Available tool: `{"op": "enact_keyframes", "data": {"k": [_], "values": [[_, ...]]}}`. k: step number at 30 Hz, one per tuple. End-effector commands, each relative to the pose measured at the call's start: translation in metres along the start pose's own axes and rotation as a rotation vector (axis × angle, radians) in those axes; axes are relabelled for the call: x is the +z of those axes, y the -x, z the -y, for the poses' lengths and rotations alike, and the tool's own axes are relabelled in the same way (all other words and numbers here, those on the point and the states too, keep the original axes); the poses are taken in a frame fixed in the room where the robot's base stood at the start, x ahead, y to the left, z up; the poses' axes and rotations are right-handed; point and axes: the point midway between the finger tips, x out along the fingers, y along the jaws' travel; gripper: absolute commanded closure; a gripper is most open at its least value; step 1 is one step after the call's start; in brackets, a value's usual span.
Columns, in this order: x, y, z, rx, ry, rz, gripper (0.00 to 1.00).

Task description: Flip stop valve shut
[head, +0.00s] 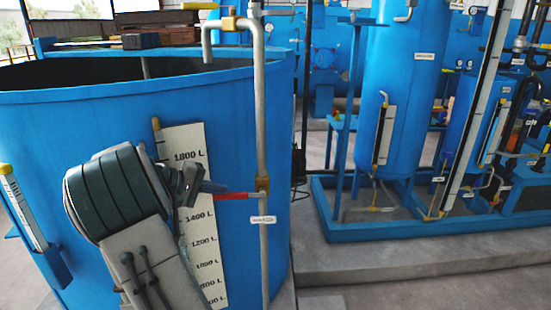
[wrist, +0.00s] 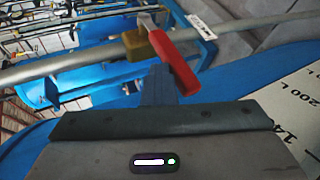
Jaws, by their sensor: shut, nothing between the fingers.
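The stop valve has a brass body (head: 263,185) on a vertical grey pipe beside the large blue tank. Its red lever (head: 240,195) points left, roughly crosswise to the pipe. In the wrist view the red lever (wrist: 174,62) reaches from the brass body (wrist: 147,45) down towards my fingers. My gripper (head: 218,187) is shut and empty, just left of the lever's free end. In the wrist view my gripper (wrist: 160,82) is close beside the lever tip. I cannot tell whether they touch.
The blue tank (head: 100,115) with a white litre scale (head: 205,225) stands right behind my arm. A white label (head: 262,219) hangs on the pipe below the valve. Blue vessels (head: 400,90) stand apart to the right, beyond open floor.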

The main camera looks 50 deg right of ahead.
Motion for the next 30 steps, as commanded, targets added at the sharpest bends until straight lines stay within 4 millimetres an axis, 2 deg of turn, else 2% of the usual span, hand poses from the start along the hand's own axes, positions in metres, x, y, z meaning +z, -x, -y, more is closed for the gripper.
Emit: {"op": "enact_keyframes", "data": {"k": [3,7,14,16,21,24,30], "values": [[0.000,0.001,0.002,-0.004,0.003,0.000,1.00],[0.000,0.005,-0.006,-0.004,0.002,-0.001,1.00],[0.001,0.021,-0.045,-0.002,-0.003,0.000,1.00],[0.000,0.037,-0.036,-0.002,-0.001,-0.005,1.00],[0.000,0.077,-0.038,-0.002,-0.002,-0.003,1.00],[0.001,0.094,-0.039,-0.001,-0.001,-0.002,1.00],[0.001,0.114,-0.041,0.000,-0.001,0.000,1.00]]}}
